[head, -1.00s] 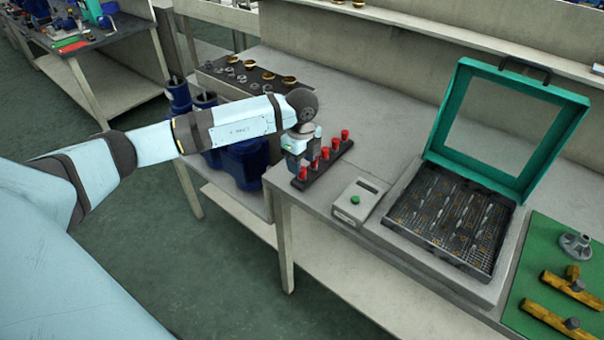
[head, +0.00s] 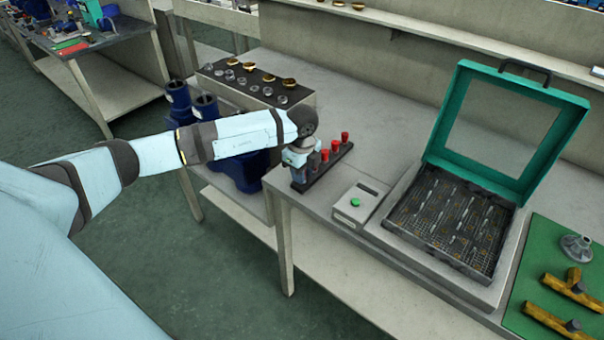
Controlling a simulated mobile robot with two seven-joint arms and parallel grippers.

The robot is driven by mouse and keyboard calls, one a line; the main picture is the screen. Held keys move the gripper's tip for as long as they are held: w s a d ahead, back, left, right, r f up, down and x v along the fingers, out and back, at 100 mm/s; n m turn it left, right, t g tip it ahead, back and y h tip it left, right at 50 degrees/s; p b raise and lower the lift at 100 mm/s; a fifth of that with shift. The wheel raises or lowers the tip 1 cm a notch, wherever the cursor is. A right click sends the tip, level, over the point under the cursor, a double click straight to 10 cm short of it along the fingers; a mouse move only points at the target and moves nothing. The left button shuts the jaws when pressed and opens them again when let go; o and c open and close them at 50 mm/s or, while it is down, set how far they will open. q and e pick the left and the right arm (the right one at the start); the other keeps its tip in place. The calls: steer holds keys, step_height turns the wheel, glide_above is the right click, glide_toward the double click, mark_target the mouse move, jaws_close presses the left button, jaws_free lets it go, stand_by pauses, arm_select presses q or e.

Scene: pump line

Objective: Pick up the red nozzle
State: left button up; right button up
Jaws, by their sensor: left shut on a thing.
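A dark rack (head: 330,168) stands on the bench near its front left corner. Red nozzles stand upright in it, and the ones at its far end (head: 345,136) show clearly. My left gripper (head: 299,175) is at the near end of the rack, pointing down. It is shut on a red nozzle, which the gripper and wrist hide. I cannot tell whether that nozzle is in the rack or lifted. My right gripper is not in view.
A grey box with a green button (head: 355,202) stands right of the rack. An open green-lidded case (head: 440,262) is farther right, beside a green mat (head: 545,235) with brass fittings. Blue pump bodies (head: 240,170) are left of the bench.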

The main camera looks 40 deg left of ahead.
arm_select(q)
step_height(320, 180, up, 20)
steer(key=shift+p, duration=0.4)
stand_by(0.9)
